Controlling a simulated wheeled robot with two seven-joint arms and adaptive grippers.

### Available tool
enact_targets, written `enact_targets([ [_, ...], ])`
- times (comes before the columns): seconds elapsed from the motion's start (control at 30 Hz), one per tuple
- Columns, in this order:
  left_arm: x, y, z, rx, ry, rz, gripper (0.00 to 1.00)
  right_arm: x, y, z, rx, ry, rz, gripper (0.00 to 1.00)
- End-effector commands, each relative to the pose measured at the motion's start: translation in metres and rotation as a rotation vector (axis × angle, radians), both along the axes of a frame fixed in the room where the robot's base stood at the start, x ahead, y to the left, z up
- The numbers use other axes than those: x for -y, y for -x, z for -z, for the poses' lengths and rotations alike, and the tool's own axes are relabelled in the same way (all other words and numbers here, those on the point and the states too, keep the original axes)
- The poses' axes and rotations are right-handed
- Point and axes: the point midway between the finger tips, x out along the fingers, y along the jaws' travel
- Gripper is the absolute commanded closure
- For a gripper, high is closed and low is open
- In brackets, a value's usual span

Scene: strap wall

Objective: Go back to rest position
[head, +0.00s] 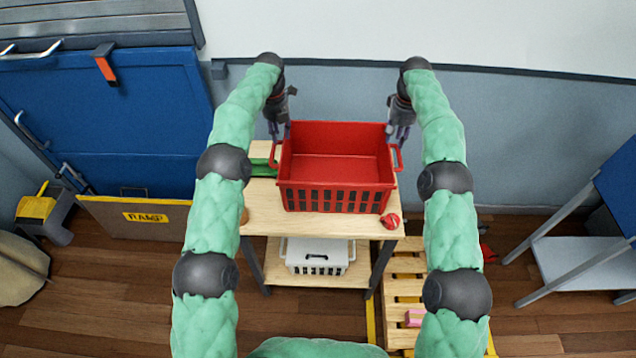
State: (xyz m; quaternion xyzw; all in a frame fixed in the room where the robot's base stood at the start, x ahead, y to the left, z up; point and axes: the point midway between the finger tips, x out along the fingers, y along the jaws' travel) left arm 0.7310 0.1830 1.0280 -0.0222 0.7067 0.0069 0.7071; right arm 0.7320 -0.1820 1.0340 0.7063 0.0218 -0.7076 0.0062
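My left gripper (277,126) hangs downward at the left side of a red crate (336,197), close to its left handle. My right gripper (399,131) hangs downward at the crate's right side, close to its right handle. The crate looks empty and stands upright on a light wooden table (310,225). Both grippers' fingertips are small and partly behind the crate's ends, so I cannot tell whether they are open or touch the handles. Both my arms reach forward over the table.
A red roll (390,221) lies at the table's front right corner, and a green item (262,167) lies left of the crate. A white basket (318,257) sits on the lower shelf. A wooden pallet (400,290) is at right, a ramp board (140,217) at left.

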Motion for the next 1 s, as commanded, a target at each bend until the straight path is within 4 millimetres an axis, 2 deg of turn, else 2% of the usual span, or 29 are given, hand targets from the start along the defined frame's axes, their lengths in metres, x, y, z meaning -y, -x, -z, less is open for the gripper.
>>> enact_targets([
  [0.13,0.000,0.000,0.000,0.000,0.000,0.000,0.65,0.000,0.000,-0.008,0.001,0.000,0.000,0.65],
  [0.7,0.000,0.000,-0.001,0.000,0.000,0.000,0.65,0.000,0.000,-0.011,0.000,0.000,-0.001,0.65],
  [0.83,0.000,0.000,-0.016,0.000,0.000,0.000,0.65,0.000,0.000,-0.025,0.001,0.000,-0.001,0.65],
  [1.0,0.000,0.000,-0.049,0.001,0.000,0.000,0.65,0.000,0.000,-0.058,0.002,0.000,-0.001,0.65],
])
